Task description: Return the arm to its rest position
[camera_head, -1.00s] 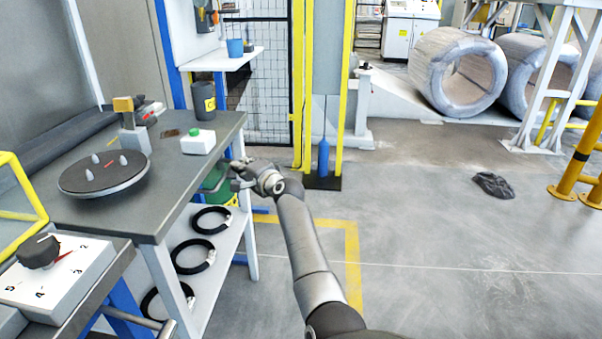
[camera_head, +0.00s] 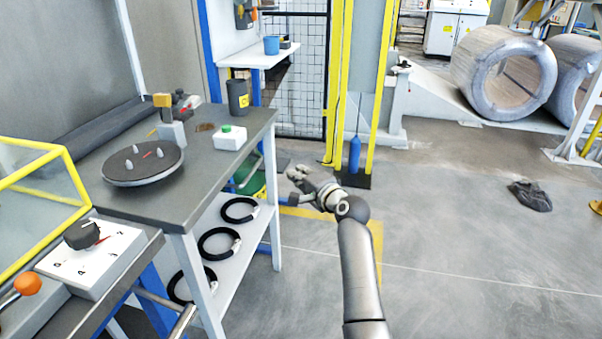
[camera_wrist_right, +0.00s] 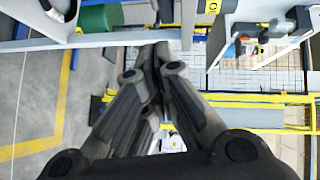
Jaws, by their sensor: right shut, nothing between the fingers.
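My right arm reaches up from the bottom of the head view. Its gripper (camera_head: 296,180) is just off the right side of the workbench (camera_head: 150,207), over the floor. In the right wrist view the gripper's fingers (camera_wrist_right: 152,62) come together at the tips, shut with nothing between them. My left gripper is not in view.
The bench carries a dark turntable (camera_head: 143,170) and a white box with a green button (camera_head: 230,138). Black rings (camera_head: 219,243) lie on the shelf below. A blue bottle (camera_head: 354,155) stands by the yellow post. Open floor (camera_head: 450,240) lies to the right.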

